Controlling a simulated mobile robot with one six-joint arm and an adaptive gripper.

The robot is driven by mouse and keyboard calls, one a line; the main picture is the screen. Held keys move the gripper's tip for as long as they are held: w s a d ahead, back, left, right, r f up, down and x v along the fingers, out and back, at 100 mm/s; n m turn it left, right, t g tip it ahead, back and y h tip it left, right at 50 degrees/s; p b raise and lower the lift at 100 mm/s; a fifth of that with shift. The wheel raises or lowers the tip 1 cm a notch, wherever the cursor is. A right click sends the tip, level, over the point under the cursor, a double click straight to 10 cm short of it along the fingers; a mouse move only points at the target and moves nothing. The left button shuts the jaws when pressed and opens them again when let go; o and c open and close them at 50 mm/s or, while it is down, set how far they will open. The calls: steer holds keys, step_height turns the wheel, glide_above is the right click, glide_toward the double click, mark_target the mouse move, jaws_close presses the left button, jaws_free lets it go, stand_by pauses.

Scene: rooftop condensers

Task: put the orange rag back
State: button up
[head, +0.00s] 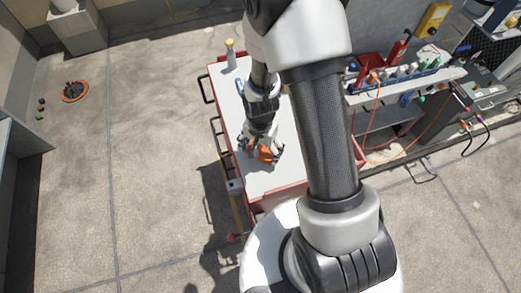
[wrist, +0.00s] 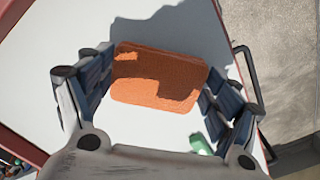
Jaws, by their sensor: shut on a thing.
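The orange rag (head: 264,154) is between the fingers of my gripper (head: 262,148), over the white top of the red cart (head: 275,178). In the wrist view the rag (wrist: 158,92) is a flat, rounded block spanning the space between the two blue-grey fingers of my gripper (wrist: 160,76). The gripper is shut on it. The rag's shadow falls on the white top (wrist: 60,60); I cannot tell how high above it the rag is.
A pale bottle (head: 230,55) with a yellow top stands at the cart's far end. A small green thing (wrist: 202,145) shows near the right finger. A shelf of bottles and tools (head: 410,75) stands at right. An orange-rimmed round thing (head: 74,91) is on the open floor at left.

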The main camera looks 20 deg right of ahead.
steer(key=shift+f, duration=0.25)
steer(key=shift+f, duration=0.2)
steer(key=o, duration=1)
steer(key=shift+r, duration=0.1)
steer(key=shift+c, duration=0.2)
steer(key=shift+r, duration=0.1)
step_height(320, 180, up, 12)
steer(key=p, duration=0.3)
step_height(320, 180, up, 14)
steer(key=n+t, duration=0.2)
steer(key=n, duration=0.1)
glide_above(261, 151)
steer(key=s, duration=0.3)
steer(key=s+r+n+t, duration=0.2)
steer(key=s+r+n, duration=0.4)
steer(key=s+r, duration=0.5)
steer(key=shift+s+d+t, duration=0.25)
steer(key=shift+d+t, duration=0.05)
